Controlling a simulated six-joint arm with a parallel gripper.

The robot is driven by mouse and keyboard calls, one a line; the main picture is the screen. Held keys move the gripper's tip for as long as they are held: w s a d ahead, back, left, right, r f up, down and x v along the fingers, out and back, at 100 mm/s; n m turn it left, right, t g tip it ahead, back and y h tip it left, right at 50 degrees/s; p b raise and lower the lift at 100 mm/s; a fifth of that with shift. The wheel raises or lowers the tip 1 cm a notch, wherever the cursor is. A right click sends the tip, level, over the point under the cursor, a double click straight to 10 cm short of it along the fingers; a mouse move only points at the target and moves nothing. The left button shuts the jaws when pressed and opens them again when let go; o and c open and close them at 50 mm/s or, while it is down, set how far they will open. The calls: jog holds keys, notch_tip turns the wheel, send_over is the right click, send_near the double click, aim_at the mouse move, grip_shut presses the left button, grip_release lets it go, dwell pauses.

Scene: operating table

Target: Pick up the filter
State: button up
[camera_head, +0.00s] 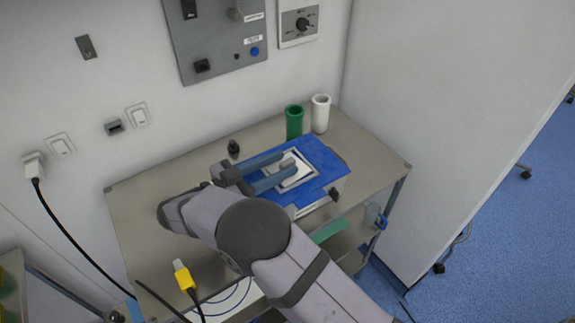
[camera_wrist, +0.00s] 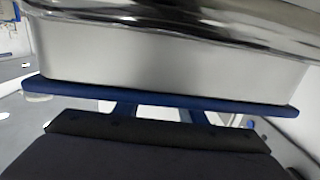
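A box with a blue top (camera_head: 322,188) and a pale silver side stands on the metal table. A square white frame is on its top, with a small white piece (camera_head: 291,166) inside it. This piece may be the filter; I cannot be sure. My gripper (camera_head: 288,163) reaches over the box from the left, its two blue fingers apart and their tips at the white piece. I cannot tell whether they touch it. In the wrist view the two fingers (camera_wrist: 160,112) show apart, partly hidden by a metal box with a blue rim (camera_wrist: 165,97).
A green cup (camera_head: 294,123) and a white cup (camera_head: 320,113) stand behind the box. A small black object (camera_head: 233,147) is near the wall. A yellow plug (camera_head: 183,275) on a black cable lies at the front left. The table's right end (camera_head: 378,158) is clear.

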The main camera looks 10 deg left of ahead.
grip_shut()
jog(key=shift+r, duration=0.15)
notch_tip(320, 180, up, 10)
jog(key=shift+b, duration=0.4)
